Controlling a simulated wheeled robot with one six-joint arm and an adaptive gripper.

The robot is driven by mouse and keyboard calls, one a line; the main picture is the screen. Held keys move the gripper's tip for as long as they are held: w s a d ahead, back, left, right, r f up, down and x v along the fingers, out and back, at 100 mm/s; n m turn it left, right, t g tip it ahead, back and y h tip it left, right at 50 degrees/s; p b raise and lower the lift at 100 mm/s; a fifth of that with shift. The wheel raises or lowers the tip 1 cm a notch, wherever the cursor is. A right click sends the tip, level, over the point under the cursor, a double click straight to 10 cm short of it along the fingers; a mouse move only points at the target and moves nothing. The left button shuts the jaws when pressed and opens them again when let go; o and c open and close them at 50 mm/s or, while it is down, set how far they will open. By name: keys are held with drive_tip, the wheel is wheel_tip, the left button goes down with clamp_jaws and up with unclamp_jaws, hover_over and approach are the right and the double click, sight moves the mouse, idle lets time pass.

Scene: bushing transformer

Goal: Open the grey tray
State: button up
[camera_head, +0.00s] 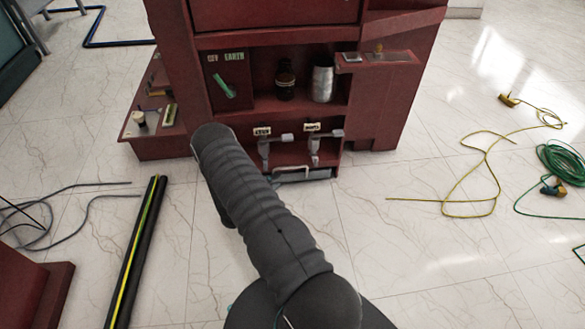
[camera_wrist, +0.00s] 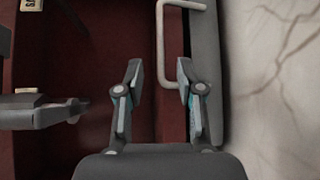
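The grey tray (camera_head: 318,175) sits low in the red cabinet in the head view, with a pale handle (camera_head: 290,169) on its front. In the wrist view the tray's grey front (camera_wrist: 207,60) runs down the right side, and the U-shaped handle (camera_wrist: 160,45) stands out from it to the left. My gripper (camera_wrist: 160,72) is open, its two fingers apart. The handle's long bar lies between the fingertips in that picture, and the right finger covers part of its near end. I see no contact, and depth is unclear. In the head view my arm hides the gripper.
Above the tray are two grey valves (camera_head: 313,144) with labels; one grey fitting (camera_wrist: 40,110) shows left in the wrist view. A bottle (camera_head: 285,80) and a metal can (camera_head: 322,79) stand on the shelf. Cables (camera_head: 490,165) lie at right; the floor before the cabinet is mostly clear.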

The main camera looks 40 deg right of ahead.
sight(293, 167)
drive_tip(key=x, duration=1.1)
drive_tip(key=shift+d, duration=0.2)
clamp_jaws()
